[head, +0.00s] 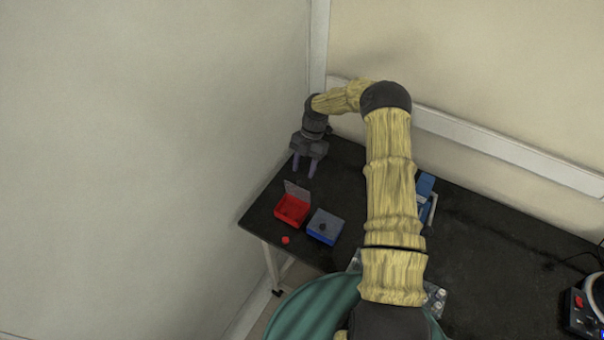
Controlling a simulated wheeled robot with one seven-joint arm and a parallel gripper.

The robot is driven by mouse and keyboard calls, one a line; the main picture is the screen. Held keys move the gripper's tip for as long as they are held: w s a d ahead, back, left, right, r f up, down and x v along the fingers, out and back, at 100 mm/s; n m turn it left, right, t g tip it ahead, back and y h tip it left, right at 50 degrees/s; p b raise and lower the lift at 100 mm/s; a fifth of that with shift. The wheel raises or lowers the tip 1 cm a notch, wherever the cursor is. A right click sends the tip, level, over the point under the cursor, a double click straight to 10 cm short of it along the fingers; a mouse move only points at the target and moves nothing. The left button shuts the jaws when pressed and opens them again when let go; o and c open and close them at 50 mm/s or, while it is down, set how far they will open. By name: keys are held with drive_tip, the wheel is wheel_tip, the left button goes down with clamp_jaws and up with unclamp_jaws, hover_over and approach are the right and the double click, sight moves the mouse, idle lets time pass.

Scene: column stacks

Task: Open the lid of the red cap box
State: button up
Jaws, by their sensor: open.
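The red cap box (291,210) stands near the left end of the black table. Its clear grey lid (297,190) stands raised along the box's far edge, and the red inside shows. My gripper (304,174) is open and points down, just beyond the lid and a little to its right. The fingers look empty. I cannot tell whether a fingertip touches the lid.
A blue box (325,226) with a grey top and a dark knob-like thing on it stands right of the red box. A small red cap (286,240) lies near the table's front edge. Blue items (426,187) stand behind my arm. A black device (585,304) is at far right.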

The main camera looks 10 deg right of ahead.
sight(299, 189)
drive_tip(key=shift+p+x, duration=0.55)
drive_tip(key=shift+x, duration=1.55)
clamp_jaws()
